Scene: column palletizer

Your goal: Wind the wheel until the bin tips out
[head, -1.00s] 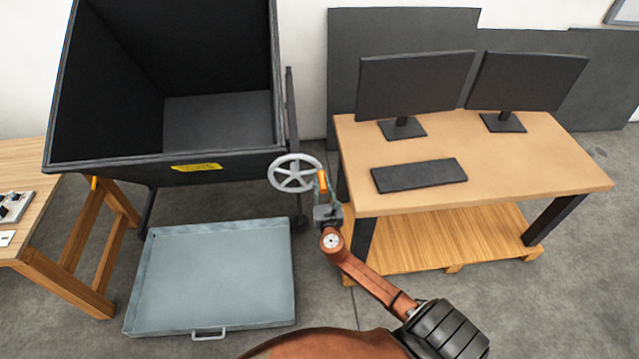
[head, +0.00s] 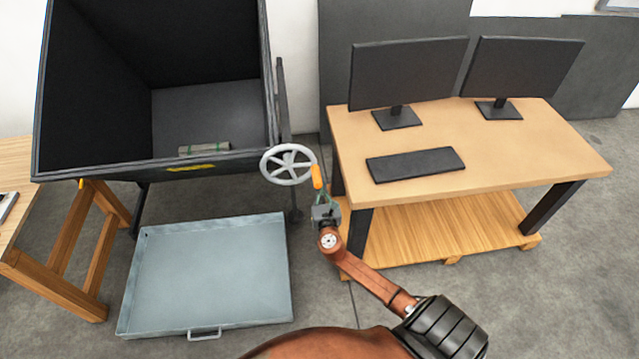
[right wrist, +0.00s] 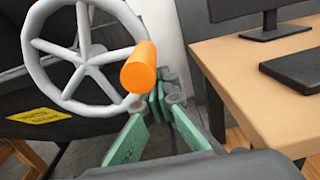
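The grey handwheel (head: 288,165) with its orange handle (head: 317,177) is at the right side of the black bin (head: 110,168). The handle is at the wheel's lower right. My right gripper (head: 321,198) is just below the handle. In the right wrist view, its green fingers (right wrist: 153,103) are apart with a gap between them, and the orange handle (right wrist: 139,68) shows whole above the fingertips, not between them. The bin leans forward, and a grey-green bundle (head: 204,148) lies inside near its front lip. My left gripper is not in view.
A shallow grey-blue tray (head: 210,282) lies on the floor before the bin, empty. A wooden desk (head: 510,170) with two monitors and a keyboard (head: 415,165) stands close to the right of the wheel. A wooden table (head: 50,285) is at the left.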

